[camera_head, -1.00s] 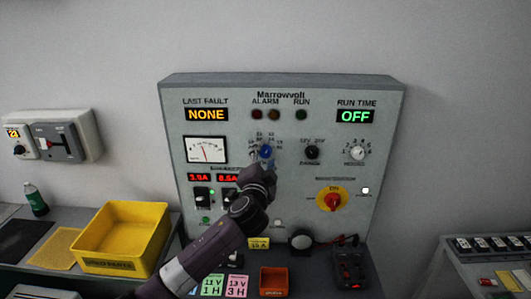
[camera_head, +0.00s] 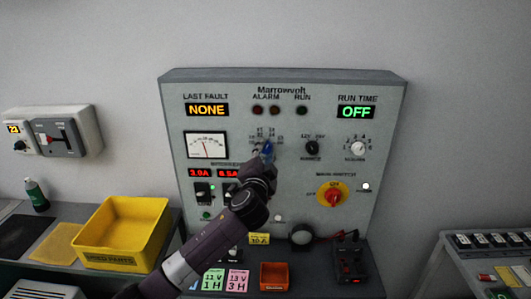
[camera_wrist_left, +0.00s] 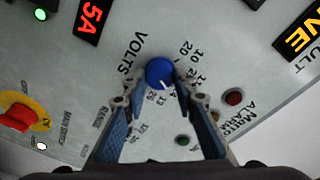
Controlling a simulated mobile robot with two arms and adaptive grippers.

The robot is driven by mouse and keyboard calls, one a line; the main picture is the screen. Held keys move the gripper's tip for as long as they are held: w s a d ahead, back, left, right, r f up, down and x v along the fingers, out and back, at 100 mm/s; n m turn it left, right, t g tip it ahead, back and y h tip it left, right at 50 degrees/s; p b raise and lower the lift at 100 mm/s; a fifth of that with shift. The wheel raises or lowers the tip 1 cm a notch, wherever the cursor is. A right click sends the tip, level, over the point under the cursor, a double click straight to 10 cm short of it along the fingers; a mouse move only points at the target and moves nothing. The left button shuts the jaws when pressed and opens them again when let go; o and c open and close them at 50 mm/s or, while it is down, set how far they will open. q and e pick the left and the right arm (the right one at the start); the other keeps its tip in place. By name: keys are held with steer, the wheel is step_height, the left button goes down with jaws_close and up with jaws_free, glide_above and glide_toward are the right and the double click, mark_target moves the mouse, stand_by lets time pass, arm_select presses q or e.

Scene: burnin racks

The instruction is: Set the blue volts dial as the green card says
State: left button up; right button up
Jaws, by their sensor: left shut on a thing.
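The blue volts dial (camera_head: 268,147) is on the Marrowvolt panel (camera_head: 380,125). In the left wrist view the dial (camera_wrist_left: 160,71) sits between the fingertips of my left gripper (camera_wrist_left: 163,88), which is shut on it. Its white mark points toward the lower right in that view, amid printed numbers too small to read surely. In the head view my left gripper (camera_head: 265,161) covers the lower part of the dial. The green card (camera_head: 213,279) lies at the panel's foot, partly behind my arm, and reads 11 V, 1 H. My right gripper is not in view.
A pink card (camera_head: 237,281) reads 13 V, 3 H, and a yellow card (camera_head: 259,239) is behind it. A black range knob (camera_head: 312,147), a white knob (camera_head: 358,147) and the red main switch (camera_head: 332,194) are to the right. A yellow bin (camera_head: 122,238) stands left.

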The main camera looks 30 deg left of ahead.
arm_select(q)
steer(key=n+b, duration=0.4)
steer(key=b, duration=0.1)
steer(key=shift+f, duration=0.4)
steer(key=n+b, duration=0.3)
steer(key=shift+r+n+y, duration=0.1)
steer(key=shift+n+y, duration=0.2)
steer(key=shift+r+n+t+b, duration=0.1)
steer(key=shift+n+t+b, duration=0.25)
steer(key=shift+n, duration=0.25)
steer(key=o, duration=1.2)
steer(key=shift+c, duration=0.2)
steer(key=shift+s+r, duration=0.1)
steer(key=shift+s, duration=0.05)
steer(key=r+v, duration=0.1)
steer(key=v, duration=1)
steer(key=shift+s+d+f, duration=0.25)
steer(key=shift+s+f, duration=0.05)
steer(key=shift+f, duration=0.25)
